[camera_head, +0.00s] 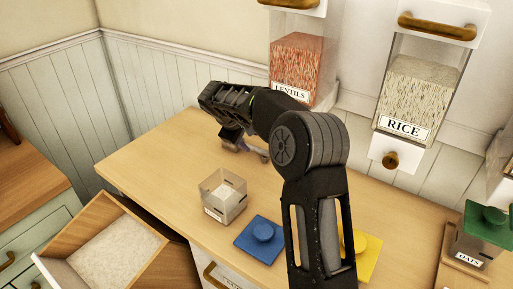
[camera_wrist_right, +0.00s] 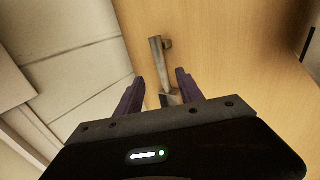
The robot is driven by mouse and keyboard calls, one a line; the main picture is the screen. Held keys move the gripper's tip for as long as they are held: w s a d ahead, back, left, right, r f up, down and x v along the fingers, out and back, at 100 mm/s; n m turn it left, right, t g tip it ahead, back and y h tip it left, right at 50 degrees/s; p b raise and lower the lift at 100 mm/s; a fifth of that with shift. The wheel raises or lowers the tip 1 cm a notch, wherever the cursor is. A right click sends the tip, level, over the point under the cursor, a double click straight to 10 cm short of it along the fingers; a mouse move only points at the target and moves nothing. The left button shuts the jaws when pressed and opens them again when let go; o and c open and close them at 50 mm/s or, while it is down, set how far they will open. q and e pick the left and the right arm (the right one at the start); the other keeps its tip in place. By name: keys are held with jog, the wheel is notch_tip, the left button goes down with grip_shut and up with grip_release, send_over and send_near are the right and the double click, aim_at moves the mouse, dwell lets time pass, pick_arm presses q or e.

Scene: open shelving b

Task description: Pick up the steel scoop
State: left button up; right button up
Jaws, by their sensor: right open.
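The steel scoop (camera_wrist_right: 157,65) lies on the wooden counter (camera_head: 150,155). In the right wrist view its grey handle runs up the picture, with its lower end between my fingertips. My right gripper (camera_wrist_right: 160,78) is open, with one dark finger on each side of the scoop and a gap to each. In the head view, my right gripper (camera_head: 232,134) points down at the back of the counter, and the scoop (camera_head: 256,152) shows partly beside it; my gripper and arm hide the rest. I cannot tell whether the fingers touch the counter. My left gripper is not in view.
A clear open container (camera_head: 223,197) stands in front of the scoop, beside a blue lid (camera_head: 260,240). A yellow lid (camera_head: 368,254) lies behind my forearm. Lentils (camera_head: 296,68) and rice (camera_head: 410,95) dispensers hang above the back. A green-lidded jar (camera_head: 482,235) stands right. An open drawer (camera_head: 95,215) juts out front left.

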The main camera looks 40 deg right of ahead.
aim_at(256, 149)
jog(key=shift+p+x, duration=0.3)
jog(key=shift+x, duration=0.9)
jog(key=shift+f, duration=0.1)
jog(key=shift+w+d+f+p, duration=0.1)
jog(key=shift+d+f+p, duration=0.05)
jog(key=shift+f+p, duration=0.15)
jog(key=p+x, duration=0.1)
jog(key=x, duration=0.2)
jog(key=shift+d+f, duration=0.15)
jog(key=shift+f, duration=0.1)
jog(key=shift+w+d+f, duration=0.1)
jog(key=shift+d+f, duration=0.1)
jog(key=shift+f, duration=0.2)
jog(key=shift+c, duration=0.5)
